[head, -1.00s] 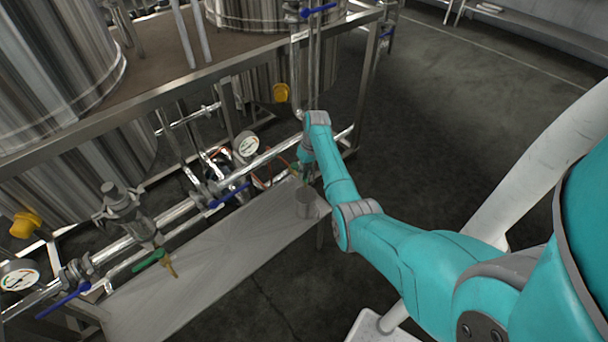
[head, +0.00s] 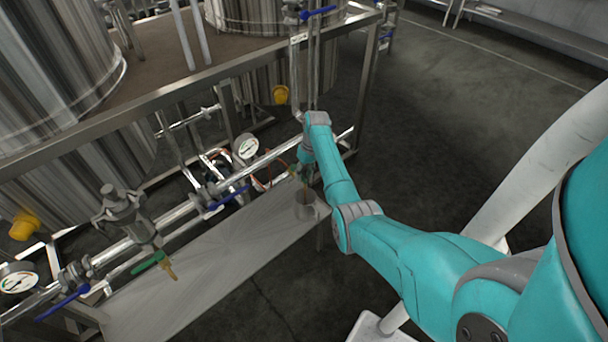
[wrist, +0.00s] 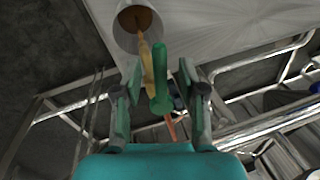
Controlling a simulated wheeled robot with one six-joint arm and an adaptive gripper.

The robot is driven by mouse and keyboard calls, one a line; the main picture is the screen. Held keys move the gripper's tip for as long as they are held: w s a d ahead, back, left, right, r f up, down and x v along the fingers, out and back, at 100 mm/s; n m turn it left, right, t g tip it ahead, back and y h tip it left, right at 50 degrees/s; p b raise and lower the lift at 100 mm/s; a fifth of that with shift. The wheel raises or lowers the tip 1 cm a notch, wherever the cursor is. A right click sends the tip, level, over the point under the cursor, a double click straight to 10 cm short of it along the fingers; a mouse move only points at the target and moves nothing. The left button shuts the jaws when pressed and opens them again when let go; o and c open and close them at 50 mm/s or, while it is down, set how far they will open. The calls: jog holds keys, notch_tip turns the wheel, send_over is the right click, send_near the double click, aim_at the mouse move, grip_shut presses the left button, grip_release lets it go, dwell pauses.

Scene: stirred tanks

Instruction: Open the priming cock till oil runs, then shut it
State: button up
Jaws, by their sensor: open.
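The priming cock shows in the wrist view as a brass spout (wrist: 147,68) with a green lever (wrist: 160,82). A thin amber stream (wrist: 140,38) runs from the spout into a grey metal cup (wrist: 120,30), whose inside looks brown. The cup also stands on the pale bench in the head view (head: 305,212). My gripper (wrist: 160,108) is open, with one finger on each side of the lever. I cannot tell whether a finger touches it. In the head view my arm hides most of the cock and gripper.
A second green-handled cock (head: 150,262) with a brass nozzle sits over the bench (head: 215,270) at left. Pipes with blue levers (head: 228,197) and a pressure gauge (head: 246,146) run behind the bench. A steel tank frame (head: 190,75) stands behind.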

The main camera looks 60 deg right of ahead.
notch_tip(320, 180, up, 11)
jog(key=s+d, duration=0.1)
jog(key=d, duration=0.1)
jog(key=shift+r, duration=0.15)
dwell(0.6)
